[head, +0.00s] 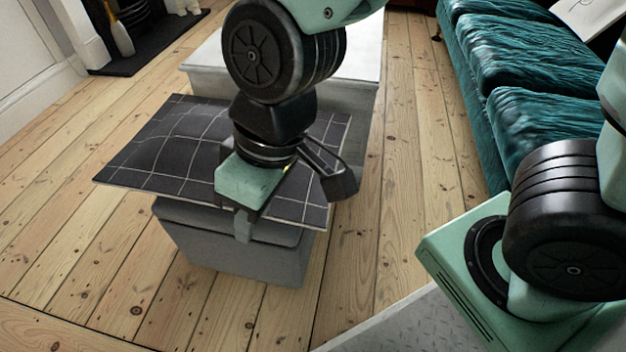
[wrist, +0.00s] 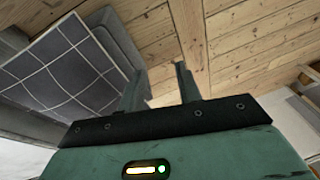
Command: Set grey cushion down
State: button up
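The grey cushion (head: 165,150), dark with a pale grid pattern, lies over the grey ottoman (head: 225,250) and overhangs its left side. I cannot tell whether it touches the white block behind. My gripper (head: 292,207) is over the cushion's right front part, with its two fingers wide apart. In the wrist view the fingers (wrist: 159,82) are apart with bare floor between them. There the cushion (wrist: 62,72) is to the left of the fingers, and the ottoman (wrist: 112,42) shows beside it. My gripper and arm hide part of the cushion.
A white block-like table (head: 355,75) stands behind the ottoman. A teal sofa (head: 480,85) is along the right. A dark hearth (head: 150,35) is at the back left. The floorboards (head: 70,220) at left and front are clear.

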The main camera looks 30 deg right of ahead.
jog(key=s+d+r+h, duration=0.1)
jog(key=s+d+h, duration=0.1)
jog(key=d, duration=0.6)
jog(key=shift+s+r+m, duration=0.25)
jog(key=shift+s+m, duration=0.15)
jog(key=shift+s, duration=0.2)
jog(key=shift+d, duration=0.1)
notch_tip(320, 180, up, 40)
jog(key=p, duration=4)
